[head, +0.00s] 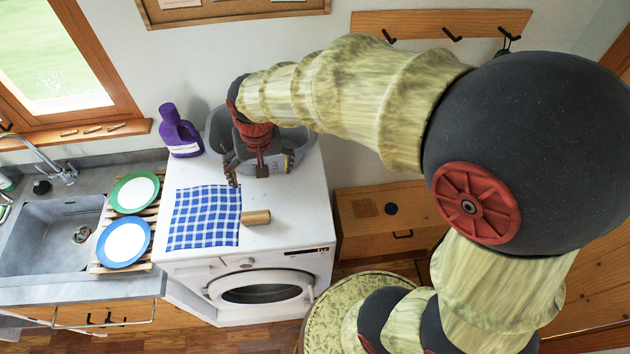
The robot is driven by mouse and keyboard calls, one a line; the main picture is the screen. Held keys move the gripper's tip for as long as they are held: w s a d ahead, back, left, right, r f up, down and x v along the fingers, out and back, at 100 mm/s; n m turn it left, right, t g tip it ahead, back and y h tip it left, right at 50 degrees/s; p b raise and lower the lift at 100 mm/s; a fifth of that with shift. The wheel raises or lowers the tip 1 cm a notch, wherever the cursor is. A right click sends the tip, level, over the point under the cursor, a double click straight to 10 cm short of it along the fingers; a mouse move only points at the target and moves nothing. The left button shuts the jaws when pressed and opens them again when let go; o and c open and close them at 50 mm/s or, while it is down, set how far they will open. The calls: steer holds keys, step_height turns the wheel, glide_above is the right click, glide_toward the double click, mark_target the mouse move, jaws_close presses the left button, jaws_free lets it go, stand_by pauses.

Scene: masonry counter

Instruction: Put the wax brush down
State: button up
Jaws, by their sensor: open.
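A small tan wooden piece (256,217), which looks like the wax brush, lies on the white top of the washing machine (290,220). Its left end is at the right edge of a blue and white checked cloth (205,216). I cannot make out bristles. My gripper (260,174) is open, its fingers spread, behind and above the wooden piece and apart from it. I see nothing held between the fingers. The gripper and arm hide part of a grey tub (217,126) at the back of the washing machine.
A purple bottle (179,132) stands at the back left of the machine. A green-rimmed plate (134,192) and a blue-rimmed plate (124,242) lie on a slatted rack by the sink (45,238). The machine's front right top is clear.

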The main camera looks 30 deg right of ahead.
steer(key=s+d+r+n+t, duration=0.1)
steer(key=s+d+r, duration=0.2)
steer(key=s+r, duration=0.3)
steer(key=s+d+r+n+t, duration=0.1)
steer(key=s+d+r+t, duration=0.1)
steer(key=s+r, duration=0.4)
steer(key=s+d, duration=0.1)
steer(key=s, duration=0.4)
steer(key=shift+r+n+t, duration=0.3)
steer(key=shift+r+n, duration=0.1)
steer(key=shift+w, duration=0.1)
step_height(320, 180, down, 27)
steer(key=b, duration=2.7)
steer(key=shift+o, duration=0.4)
